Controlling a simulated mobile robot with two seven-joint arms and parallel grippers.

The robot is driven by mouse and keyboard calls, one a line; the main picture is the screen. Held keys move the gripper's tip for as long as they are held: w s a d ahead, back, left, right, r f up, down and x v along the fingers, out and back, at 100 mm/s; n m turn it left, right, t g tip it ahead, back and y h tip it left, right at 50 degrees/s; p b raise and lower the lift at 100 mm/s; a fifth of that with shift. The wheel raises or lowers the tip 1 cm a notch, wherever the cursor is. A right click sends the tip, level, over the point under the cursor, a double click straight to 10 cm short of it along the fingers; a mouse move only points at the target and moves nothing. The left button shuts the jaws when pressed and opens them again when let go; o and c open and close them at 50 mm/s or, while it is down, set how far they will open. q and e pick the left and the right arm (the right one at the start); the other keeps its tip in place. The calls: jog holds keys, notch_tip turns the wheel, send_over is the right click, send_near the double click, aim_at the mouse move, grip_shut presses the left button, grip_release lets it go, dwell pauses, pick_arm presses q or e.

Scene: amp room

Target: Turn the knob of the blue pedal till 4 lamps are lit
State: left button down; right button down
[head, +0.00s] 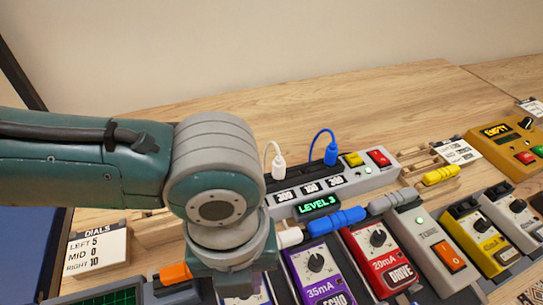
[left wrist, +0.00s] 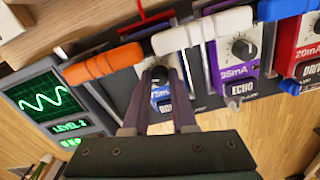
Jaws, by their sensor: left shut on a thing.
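The blue pedal (left wrist: 160,97) is in the left wrist view between the scope and the purple pedal. Its dark knob (left wrist: 155,74) sits between the fingertips of my left gripper (left wrist: 158,78), which is shut on it. In the head view my left arm and wrist hide most of this pedal, and only a bit of its blue front shows at the bottom. The scope (left wrist: 45,100) has a green wave, the text LEVEL 2 and a row of small green lamps (left wrist: 70,142) below. The lamps are partly blurred, so I cannot tell their number. My right gripper is out of view.
The purple ECHO pedal (head: 316,272) and red DRIVE pedal (head: 382,255) stand close on the right. A power strip (head: 335,185) with LEVEL 3 display lies behind. A DIALS sign (head: 98,250) is at left. An orange plug (left wrist: 88,66) and white plug (left wrist: 182,38) flank the knob.

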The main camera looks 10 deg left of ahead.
pick_arm(q)
jog(key=c, duration=1)
grip_release()
notch_tip(320, 180, up, 10)
jog(key=p, duration=0.1)
jog(key=shift+p, duration=0.3)
